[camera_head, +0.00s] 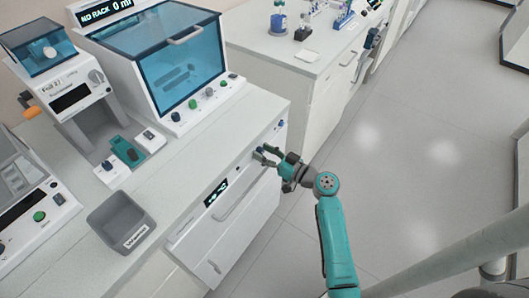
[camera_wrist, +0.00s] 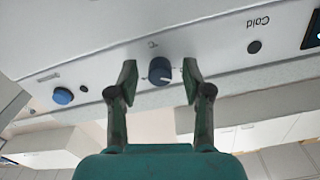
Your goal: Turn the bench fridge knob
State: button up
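The bench fridge (camera_head: 238,222) is built under the counter, with a dark display (camera_head: 215,192) and a drawer-like front. In the wrist view its dark blue round knob (camera_wrist: 160,71) has a pale pointer line and small marks around it. My gripper (camera_wrist: 160,84) is open, with one finger on each side of the knob and a visible gap on both sides. I cannot tell how deep the fingertips reach. In the head view my gripper (camera_head: 265,153) is at the upper right of the fridge front, and the knob is not clearly seen there.
A blue button (camera_wrist: 63,96) sits left of the knob in the wrist view, and a small dark round spot (camera_wrist: 254,47) lies under the "Cold" label. A grey bin (camera_head: 110,237) and a blue-windowed machine (camera_head: 183,70) stand on the counter. Open floor (camera_head: 400,150) lies right.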

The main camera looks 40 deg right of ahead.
jog(key=v, duration=1.2)
dwell(0.5)
